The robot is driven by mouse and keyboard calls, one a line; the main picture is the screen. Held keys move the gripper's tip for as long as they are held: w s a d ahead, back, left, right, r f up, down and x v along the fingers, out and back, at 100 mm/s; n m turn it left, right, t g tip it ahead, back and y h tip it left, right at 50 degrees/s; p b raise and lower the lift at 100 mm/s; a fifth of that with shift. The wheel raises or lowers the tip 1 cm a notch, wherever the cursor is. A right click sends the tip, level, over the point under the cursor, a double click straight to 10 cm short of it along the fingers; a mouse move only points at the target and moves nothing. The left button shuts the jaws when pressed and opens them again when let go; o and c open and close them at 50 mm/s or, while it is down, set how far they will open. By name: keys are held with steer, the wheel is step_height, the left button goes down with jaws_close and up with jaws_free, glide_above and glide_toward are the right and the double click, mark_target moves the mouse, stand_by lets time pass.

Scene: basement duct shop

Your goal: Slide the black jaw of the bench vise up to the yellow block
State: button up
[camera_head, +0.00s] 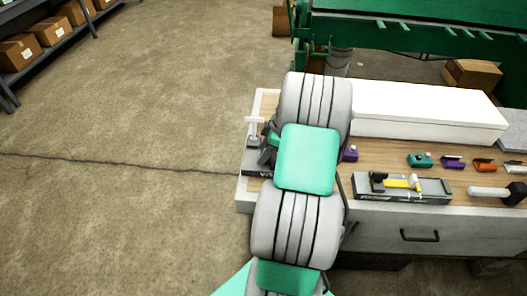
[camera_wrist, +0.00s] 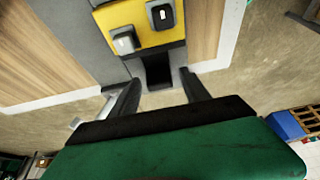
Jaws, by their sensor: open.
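The bench vise (camera_head: 257,170) sits at the left end of the workbench in the head view, mostly hidden behind my arm. In the wrist view, the yellow block (camera_wrist: 147,37) is at the top, with a grey knob and a black knob on it. A black upright piece (camera_wrist: 157,70), which looks like the black jaw, stands just below the yellow block; any gap between them is hard to judge. My gripper (camera_wrist: 158,90) is open, with one finger on either side of and below the black piece. I cannot tell whether a finger touches it.
The wooden workbench (camera_head: 270,105) carries a long white box (camera_head: 420,110), a grey fixture with a yellow bar (camera_head: 402,183), several small coloured pieces and a mallet (camera_head: 495,191). A green machine (camera_head: 410,40) stands behind. The floor to the left is open, with shelved cartons (camera_head: 50,32) far left.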

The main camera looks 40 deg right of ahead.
steer(key=b+v, duration=0.1)
steer(key=v, duration=0.6)
steer(key=shift+s+r, duration=0.2)
steer(key=shift+r, duration=0.15)
steer(key=w+a+r+m+h, duration=0.15)
steer(key=a+r, duration=0.25)
steer(key=a, duration=0.8)
steer(key=a+r+m+h, duration=0.1)
steer(key=a+r+m, duration=0.25)
steer(key=a, duration=0.75)
steer(key=s+a+m, duration=0.3)
steer(key=s+a, duration=0.5)
steer(key=a, duration=0.1)
steer(key=shift+s+r+t, duration=0.2)
steer(key=shift+t, duration=0.1)
steer(key=shift+a+h, duration=0.1)
steer(key=shift+h, duration=0.15)
steer(key=shift+c, duration=0.4)
